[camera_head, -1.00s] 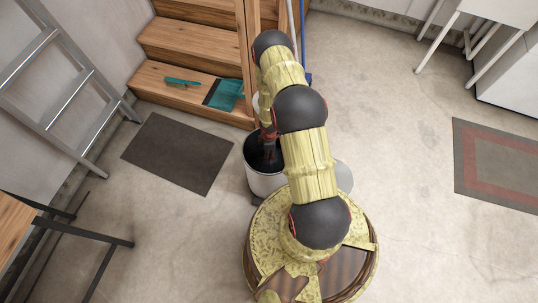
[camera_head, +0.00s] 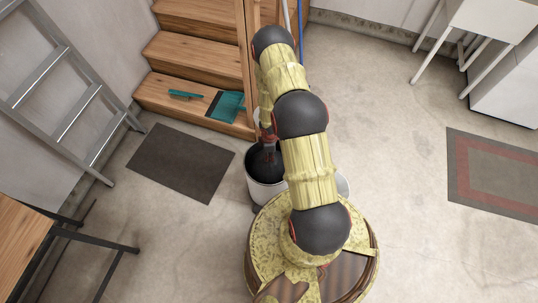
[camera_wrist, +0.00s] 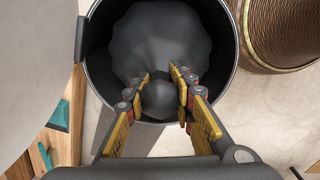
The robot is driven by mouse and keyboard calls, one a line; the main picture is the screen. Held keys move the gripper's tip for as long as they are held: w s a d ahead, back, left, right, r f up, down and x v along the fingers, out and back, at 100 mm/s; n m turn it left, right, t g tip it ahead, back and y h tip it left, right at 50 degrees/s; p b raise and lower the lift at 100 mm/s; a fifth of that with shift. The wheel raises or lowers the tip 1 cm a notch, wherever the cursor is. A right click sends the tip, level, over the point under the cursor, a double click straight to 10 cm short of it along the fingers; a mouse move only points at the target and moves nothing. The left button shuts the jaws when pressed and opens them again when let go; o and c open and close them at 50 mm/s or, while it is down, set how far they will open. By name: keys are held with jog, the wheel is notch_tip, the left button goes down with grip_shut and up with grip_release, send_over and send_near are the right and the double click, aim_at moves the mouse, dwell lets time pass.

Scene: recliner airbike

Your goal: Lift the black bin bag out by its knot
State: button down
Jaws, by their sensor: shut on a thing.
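The black bin bag (camera_wrist: 150,35) sits inside a round bin, its surface bulging and its knot (camera_wrist: 160,96) a rounded dark lump in the wrist view. My gripper (camera_wrist: 161,88) is shut on the knot, with one finger on each side. The bin (camera_wrist: 92,82) has a dark inside and surrounds the bag. In the head view the bin (camera_head: 266,191) is pale outside and stands left of my arm. My gripper (camera_head: 267,143) is over its opening there, partly hidden by my arm.
A large pale curved panel (camera_wrist: 30,65) fills the left of the wrist view beside the bin's hinge. Wooden steps (camera_head: 195,60) hold a teal dustpan (camera_head: 226,105) and brush (camera_head: 186,94). A dark mat (camera_head: 180,162) lies left of the bin.

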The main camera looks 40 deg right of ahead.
notch_tip(320, 180, up, 34)
jog(key=p, duration=3.2)
jog(key=shift+r, duration=0.1)
